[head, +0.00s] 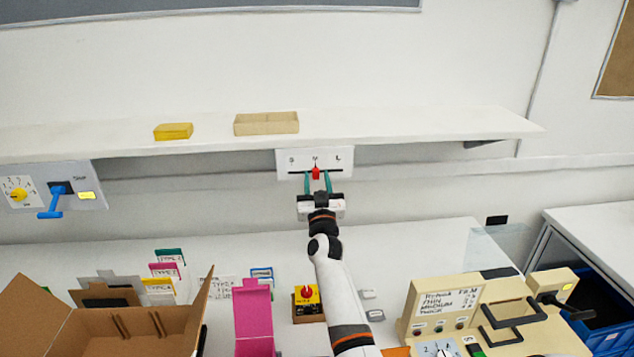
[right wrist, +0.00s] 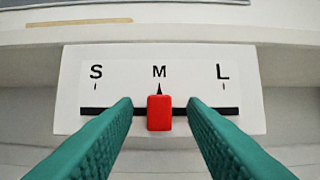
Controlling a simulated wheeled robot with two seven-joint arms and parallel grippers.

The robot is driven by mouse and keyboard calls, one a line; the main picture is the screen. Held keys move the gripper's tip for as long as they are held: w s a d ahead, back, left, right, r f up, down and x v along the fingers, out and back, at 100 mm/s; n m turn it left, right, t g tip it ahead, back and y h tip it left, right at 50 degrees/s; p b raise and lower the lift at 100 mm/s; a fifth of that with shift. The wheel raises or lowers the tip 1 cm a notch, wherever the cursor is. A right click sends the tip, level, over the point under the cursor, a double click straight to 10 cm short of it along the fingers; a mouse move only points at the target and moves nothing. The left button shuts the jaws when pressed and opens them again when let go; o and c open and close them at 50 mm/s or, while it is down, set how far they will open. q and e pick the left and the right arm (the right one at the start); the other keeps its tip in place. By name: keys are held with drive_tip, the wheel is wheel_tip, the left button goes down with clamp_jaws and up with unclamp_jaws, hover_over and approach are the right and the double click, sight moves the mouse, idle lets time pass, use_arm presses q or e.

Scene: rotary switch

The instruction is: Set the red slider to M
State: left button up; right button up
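The red slider (right wrist: 158,113) sits on a black horizontal track, right under the M mark on a white panel (right wrist: 205,75) lettered S, M and L. In the head view the red slider (head: 316,173) is at the middle of the panel (head: 286,160) below the shelf. My right gripper (head: 318,178) reaches up to the panel. In the right wrist view its green fingers (right wrist: 160,112) are open, one on each side of the slider, with gaps on both sides. My left gripper is not in view.
A shelf (head: 400,125) above the panel holds a yellow box (head: 173,131) and a beige tray (head: 266,124). A panel with a blue lever (head: 50,205) is at left. Below are a cardboard box (head: 110,330), a pink holder (head: 254,310) and a beige machine (head: 450,300).

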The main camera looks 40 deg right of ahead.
drive_tip(key=shift+a, duration=0.1)
drive_tip(key=b+v, duration=0.3)
drive_tip(key=v, duration=0.9)
